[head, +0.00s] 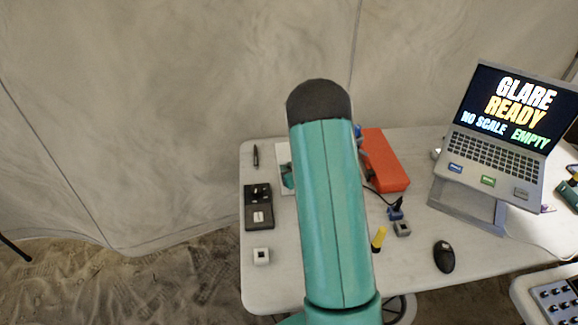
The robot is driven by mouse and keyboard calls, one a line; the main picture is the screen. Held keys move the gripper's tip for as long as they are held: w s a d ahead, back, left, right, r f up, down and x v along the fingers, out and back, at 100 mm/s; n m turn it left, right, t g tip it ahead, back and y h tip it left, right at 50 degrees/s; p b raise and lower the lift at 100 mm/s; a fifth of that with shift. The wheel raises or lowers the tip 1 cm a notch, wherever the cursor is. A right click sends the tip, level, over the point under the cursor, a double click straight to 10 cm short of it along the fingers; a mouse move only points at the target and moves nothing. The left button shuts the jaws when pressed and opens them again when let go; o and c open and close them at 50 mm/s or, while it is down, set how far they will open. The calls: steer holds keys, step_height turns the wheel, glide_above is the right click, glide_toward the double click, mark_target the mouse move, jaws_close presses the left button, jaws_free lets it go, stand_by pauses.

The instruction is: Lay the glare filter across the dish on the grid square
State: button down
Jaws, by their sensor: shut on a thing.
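My teal arm, with its dark rounded joint, stands across the middle of the head view and hides the centre of the table. My gripper is hidden behind it, and no fingertips show. I cannot make out the glare filter or the dish. A white flat sheet (282,153) shows at the arm's left edge, mostly covered; I cannot tell whether it is the grid square.
The white table (300,285) also holds a black tray (258,193), a pen (256,155), a small white block (261,256), a red-orange box (388,160), a yellow-and-black item (378,239) and a mouse (444,256). A laptop (500,120) reading "GLARE READY NO SCALE EMPTY" stands on a stand at right.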

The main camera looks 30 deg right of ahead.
steer(key=shift+f, duration=0.55)
stand_by(0.4)
steer(key=c, duration=1.2)
jaws_free()
steer(key=shift+c, duration=0.2)
